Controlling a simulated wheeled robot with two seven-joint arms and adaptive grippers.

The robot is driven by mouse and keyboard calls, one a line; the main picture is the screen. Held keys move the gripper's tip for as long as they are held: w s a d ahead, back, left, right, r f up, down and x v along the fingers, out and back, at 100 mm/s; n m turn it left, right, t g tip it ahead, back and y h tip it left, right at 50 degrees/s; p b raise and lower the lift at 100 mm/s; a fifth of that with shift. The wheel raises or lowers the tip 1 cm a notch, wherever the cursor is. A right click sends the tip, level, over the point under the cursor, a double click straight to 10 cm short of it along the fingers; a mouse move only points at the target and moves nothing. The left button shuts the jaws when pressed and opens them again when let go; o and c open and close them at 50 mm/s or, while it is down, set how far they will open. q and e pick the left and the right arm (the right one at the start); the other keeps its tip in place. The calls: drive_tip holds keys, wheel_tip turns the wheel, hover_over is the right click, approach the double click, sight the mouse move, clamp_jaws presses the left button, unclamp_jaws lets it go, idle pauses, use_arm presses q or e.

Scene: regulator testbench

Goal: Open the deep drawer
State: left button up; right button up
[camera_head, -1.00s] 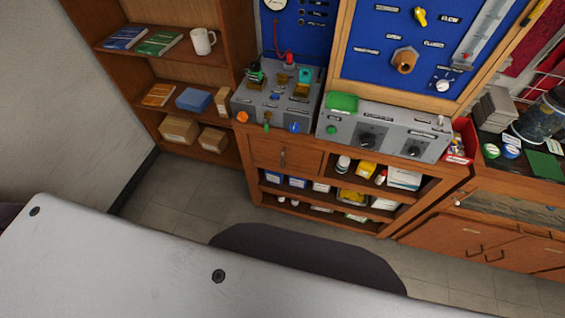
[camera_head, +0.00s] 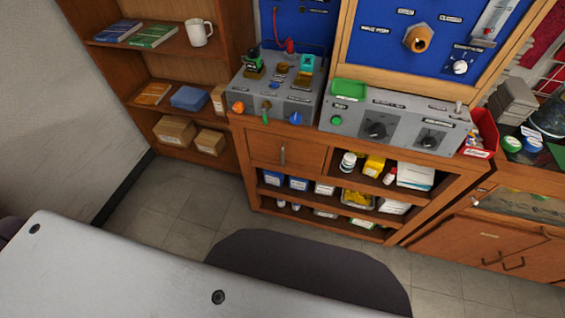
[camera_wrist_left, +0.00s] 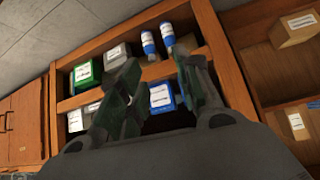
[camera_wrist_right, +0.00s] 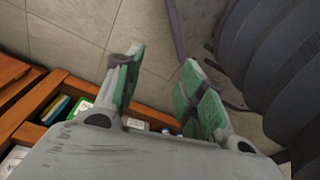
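Lower right, a cabinet front (camera_head: 460,245) has more closed fronts with handles (camera_head: 513,265). I cannot tell for certain which front is the deep drawer. Neither gripper shows in the head view. My left gripper (camera_wrist_left: 158,78) is open and empty in its wrist view, in front of shelves with boxes and bottles. My right gripper (camera_wrist_right: 160,72) is open and empty, over tiled floor beside a shelf edge.
Open shelves (camera_head: 335,195) of the bench hold bottles and boxes. Control boxes (camera_head: 393,120) stand on the bench top, with a red bin (camera_head: 482,133) at the right. A bookshelf (camera_head: 165,60) stands at the left.

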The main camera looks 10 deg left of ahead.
sight(282, 159)
use_arm(q)
drive_tip(key=w+d+r+t+h+b, duration=0.1)
drive_tip(key=w+r+t+b, duration=0.3)
drive_tip(key=r, duration=0.9)
drive_tip(key=w+d+r+t+h+b, duration=0.1)
drive_tip(key=w+d+r+t+b, duration=0.2)
drive_tip(key=w+r+b, duration=0.6)
wheel_tip(282, 159, up, 5)
drive_tip(key=shift+f+t+h+b, duration=0.1)
drive_tip(key=shift+t+h+b, duration=0.2)
drive_tip(key=shift+t+b, duration=0.55)
use_arm(e)
drive_tip(key=w+a+r, duration=0.3)
drive_tip(key=w+r, duration=0.5)
drive_tip(key=r, duration=0.1)
drive_tip(key=shift+y, duration=0.3)
use_arm(q)
drive_tip(key=shift+w+d, duration=0.1)
use_arm(e)
drive_tip(key=shift+r, duration=0.1)
